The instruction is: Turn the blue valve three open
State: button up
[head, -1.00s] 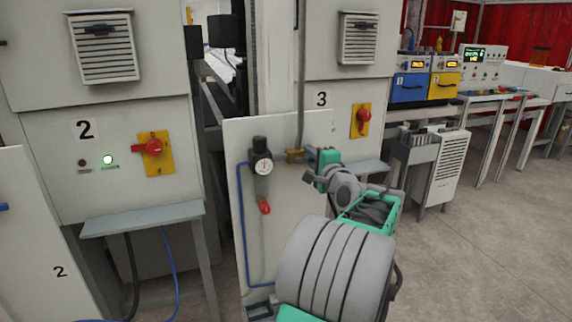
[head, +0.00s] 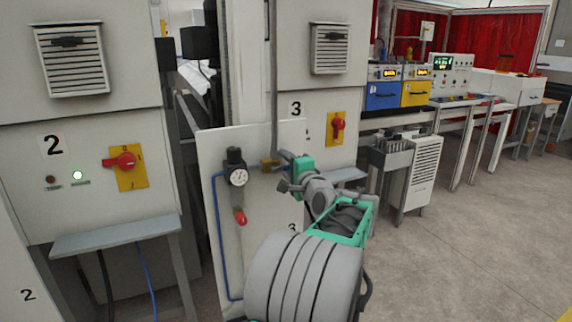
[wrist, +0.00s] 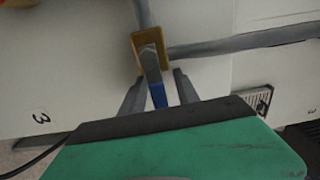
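The valve on panel 3 has a brass body (head: 268,165) on a grey pipe, and it also shows in the wrist view (wrist: 149,40). Its blue handle (wrist: 156,90) points down from the brass body in the wrist view, toward my gripper. My gripper (wrist: 160,84) is open, with one grey finger on each side of the handle. Small gaps show between the fingers and the handle. In the head view my gripper (head: 286,171) is just right of the brass body, and my wrist hides most of the handle.
A pressure gauge (head: 238,177) and a red-handled valve (head: 239,216) are on the same white panel (head: 208,150), left of the blue valve. A grey shelf (head: 345,174) juts out behind my arm. Open floor (head: 450,260) lies to the right.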

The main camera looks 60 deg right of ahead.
jog(key=b+v, duration=0.1)
jog(key=v, duration=0.6)
jog(key=shift+s+a, duration=0.25)
jog(key=shift+s, duration=0.1)
